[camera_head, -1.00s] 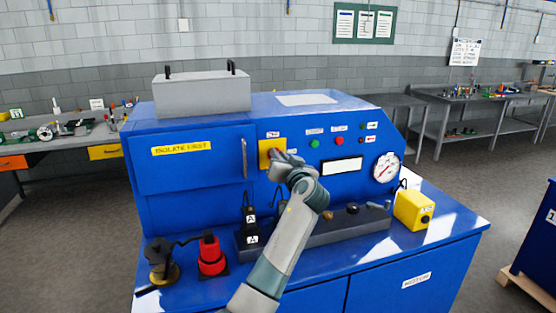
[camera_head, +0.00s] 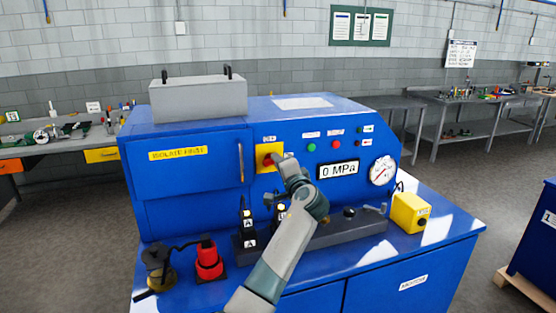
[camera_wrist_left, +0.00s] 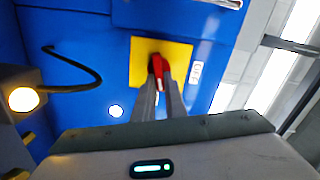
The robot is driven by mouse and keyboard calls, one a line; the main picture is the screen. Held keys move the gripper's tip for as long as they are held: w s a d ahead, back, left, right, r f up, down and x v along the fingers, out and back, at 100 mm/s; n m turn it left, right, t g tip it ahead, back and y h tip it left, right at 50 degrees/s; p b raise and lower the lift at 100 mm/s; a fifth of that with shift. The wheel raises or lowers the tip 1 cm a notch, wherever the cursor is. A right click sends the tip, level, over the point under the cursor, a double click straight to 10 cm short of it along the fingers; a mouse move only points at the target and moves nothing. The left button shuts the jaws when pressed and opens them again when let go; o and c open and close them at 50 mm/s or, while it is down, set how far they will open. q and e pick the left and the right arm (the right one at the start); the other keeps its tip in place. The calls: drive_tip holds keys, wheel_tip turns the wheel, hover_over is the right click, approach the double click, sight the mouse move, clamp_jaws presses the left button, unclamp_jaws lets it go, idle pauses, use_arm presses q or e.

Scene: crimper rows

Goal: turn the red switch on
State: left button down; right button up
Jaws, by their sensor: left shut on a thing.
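The red switch (camera_head: 267,160) sits on a yellow plate (camera_head: 263,167) on the blue machine's front panel. In the left wrist view its red handle (camera_wrist_left: 162,70) lies slantwise on the yellow plate (camera_wrist_left: 144,50). My left gripper (camera_head: 276,161) is at the switch, and its fingers (camera_wrist_left: 158,82) are shut on the red handle, hiding part of it. The display (camera_head: 338,169) right of the switch reads 0 MPa. My right gripper is not in view.
A green button (camera_head: 311,147), a red button (camera_head: 335,144) and a round gauge (camera_head: 382,171) are on the panel. A red plug-like part (camera_head: 208,262), a black connector (camera_head: 246,232) and a yellow box (camera_head: 410,212) stand on the ledge below.

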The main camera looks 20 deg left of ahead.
use_arm(q)
drive_tip(key=shift+m+p, duration=0.65)
drive_tip(key=shift+m, duration=1.05)
drive_tip(key=shift+f, duration=0.1)
drive_tip(key=c, duration=1.8)
unclamp_jaws()
drive_tip(key=shift+w+f, duration=0.1)
